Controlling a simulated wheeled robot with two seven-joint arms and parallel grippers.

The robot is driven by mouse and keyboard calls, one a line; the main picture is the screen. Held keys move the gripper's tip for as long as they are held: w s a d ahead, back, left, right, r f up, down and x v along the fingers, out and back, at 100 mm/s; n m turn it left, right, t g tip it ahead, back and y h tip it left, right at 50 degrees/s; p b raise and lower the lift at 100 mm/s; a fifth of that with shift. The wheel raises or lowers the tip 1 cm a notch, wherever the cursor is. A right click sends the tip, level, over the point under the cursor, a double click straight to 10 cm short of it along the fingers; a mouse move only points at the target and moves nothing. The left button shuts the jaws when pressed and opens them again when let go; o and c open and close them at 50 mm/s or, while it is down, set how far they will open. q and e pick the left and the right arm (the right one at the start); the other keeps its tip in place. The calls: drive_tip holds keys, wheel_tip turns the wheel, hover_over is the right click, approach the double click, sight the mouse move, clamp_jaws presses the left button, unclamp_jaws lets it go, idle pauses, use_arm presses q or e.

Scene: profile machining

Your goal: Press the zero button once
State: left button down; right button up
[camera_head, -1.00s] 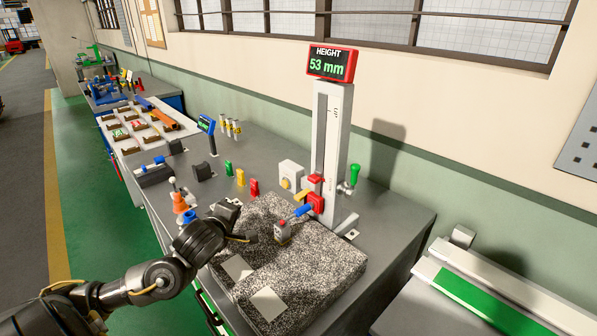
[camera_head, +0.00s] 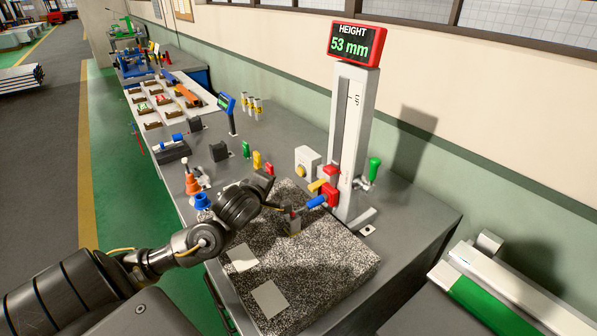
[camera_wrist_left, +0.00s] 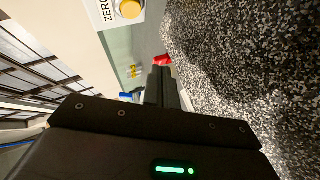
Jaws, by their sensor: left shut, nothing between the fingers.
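The zero button is a round yellow button (camera_head: 300,171) on a small white box (camera_head: 309,158) left of the height gauge (camera_head: 350,130). In the left wrist view the yellow button (camera_wrist_left: 130,9) sits beside the printed word ZERO at the top edge. My left gripper (camera_head: 273,184) is over the back left of the speckled granite plate (camera_head: 330,262), left of the button box and apart from it. Its fingers (camera_wrist_left: 162,72) are shut and empty in the left wrist view, pointing towards a red block (camera_wrist_left: 163,59). My wrist partly hides the gripper in the head view.
The gauge has a red-framed display (camera_head: 357,43) reading 53 mm, a blue lever (camera_head: 316,201) and a green knob (camera_head: 375,165). A small block (camera_head: 294,225) stands on the plate. Orange (camera_head: 193,184) and blue (camera_head: 201,201) pieces stand at the bench's left edge.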

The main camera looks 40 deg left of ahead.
use_arm(q)
drive_tip(key=w, duration=0.2)
drive_tip(key=w+d, duration=0.1)
drive_tip(key=w, duration=0.2)
drive_tip(key=shift+w+d, duration=0.35)
drive_tip(key=shift+w, duration=0.05)
drive_tip(key=shift+w+d, duration=0.2)
drive_tip(key=shift+w, duration=0.15)
drive_tip(key=shift+w+d, duration=0.1)
drive_tip(key=shift+w, duration=0.1)
idle(1.4)
drive_tip(key=shift+w, duration=0.2)
drive_tip(key=shift+w+d, duration=0.15)
drive_tip(key=shift+w, duration=0.3)
idle(0.8)
drive_tip(key=shift+s, duration=0.15)
drive_tip(key=shift+s+a, duration=0.25)
drive_tip(key=shift+s, duration=0.5)
drive_tip(key=shift+f, duration=0.1)
drive_tip(key=shift+s+a, duration=0.25)
drive_tip(key=shift+s, duration=0.55)
drive_tip(key=shift+s+a, duration=0.2)
drive_tip(key=shift+s, duration=0.55)
drive_tip(key=shift+s+a, duration=0.25)
drive_tip(key=shift+s, duration=0.55)
